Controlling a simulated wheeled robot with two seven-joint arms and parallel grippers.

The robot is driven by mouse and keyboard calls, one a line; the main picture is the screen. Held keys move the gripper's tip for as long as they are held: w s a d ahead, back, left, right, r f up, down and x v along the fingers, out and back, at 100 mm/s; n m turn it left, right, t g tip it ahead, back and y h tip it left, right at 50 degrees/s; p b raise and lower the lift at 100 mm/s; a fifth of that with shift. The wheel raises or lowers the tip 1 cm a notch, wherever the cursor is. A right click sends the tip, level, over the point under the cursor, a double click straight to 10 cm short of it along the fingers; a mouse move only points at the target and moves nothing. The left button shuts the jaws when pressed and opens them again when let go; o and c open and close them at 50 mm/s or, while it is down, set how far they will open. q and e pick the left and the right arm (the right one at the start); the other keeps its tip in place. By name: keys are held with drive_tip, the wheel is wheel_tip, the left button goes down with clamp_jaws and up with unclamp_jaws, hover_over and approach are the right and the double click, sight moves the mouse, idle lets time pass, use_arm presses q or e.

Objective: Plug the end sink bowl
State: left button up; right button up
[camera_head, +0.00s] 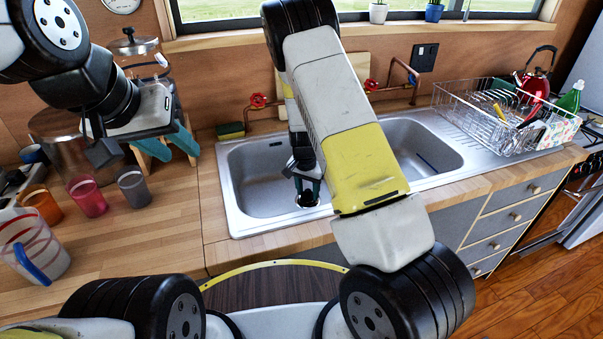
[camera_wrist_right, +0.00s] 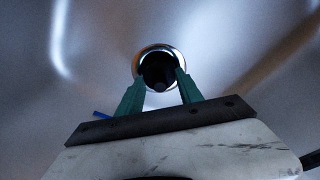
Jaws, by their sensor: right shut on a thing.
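The steel double sink (camera_head: 238,205) is set in the wooden counter. My right gripper (camera_head: 307,188) reaches down into its left bowl (camera_head: 262,175), over the drain (camera_head: 307,200). In the right wrist view, the fingers of my right gripper (camera_wrist_right: 160,80) are shut on a small dark plug (camera_wrist_right: 159,86), seen against the drain's dark opening and shiny ring (camera_wrist_right: 157,48). The plug is hard to make out, and I cannot tell whether it sits in the drain or just above it. My left gripper (camera_head: 168,145) is open and empty above the counter, left of the sink.
Cups (camera_head: 88,197) and a striped pitcher (camera_head: 35,250) stand on the left counter. A large glass jar (camera_head: 80,150) is behind them. Red-handled taps (camera_head: 258,100) and a sponge (camera_head: 230,131) are at the sink's back. A dish rack (camera_head: 480,118) stands at the right.

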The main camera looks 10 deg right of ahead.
sight(306, 198)
drive_tip(key=shift+f, duration=0.5)
drive_tip(key=o, duration=1.4)
drive_tip(key=shift+s+a+r, duration=0.1)
drive_tip(key=shift+s+r, duration=0.05)
drive_tip(key=shift+r, duration=1.15)
drive_tip(key=shift+s+a+r, duration=0.15)
drive_tip(key=shift+r, duration=1.1)
drive_tip(key=shift+s+a+r, duration=0.1)
drive_tip(key=shift+s+r, duration=0.05)
drive_tip(key=shift+r, duration=1.15)
